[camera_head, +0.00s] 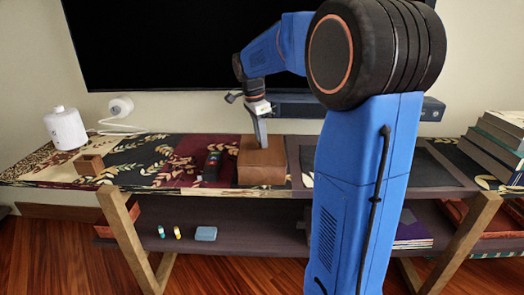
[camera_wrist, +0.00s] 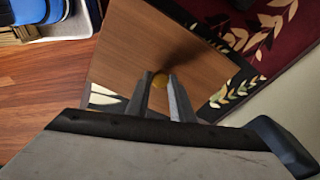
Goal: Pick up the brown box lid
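The brown box (camera_head: 262,174) stands on the patterned cloth along the low table, left of my arm. Its brown wooden lid (camera_head: 256,157) is on top. The lid (camera_wrist: 150,45) fills much of the wrist view, with a small round golden knob (camera_wrist: 160,81) near its middle. My gripper (camera_head: 262,142) points down over the lid. In the wrist view its two fingers (camera_wrist: 161,82) stand apart on either side of the knob, with the tips close to it. I see no clear grip on the knob. Contact with the lid is hard to judge.
A black object (camera_head: 211,166) lies just left of the box. A small wooden block (camera_head: 89,164) and a white jug (camera_head: 65,128) stand further left. A dark television (camera_head: 180,45) and soundbar (camera_head: 295,106) are behind. Books (camera_head: 495,145) are stacked at right.

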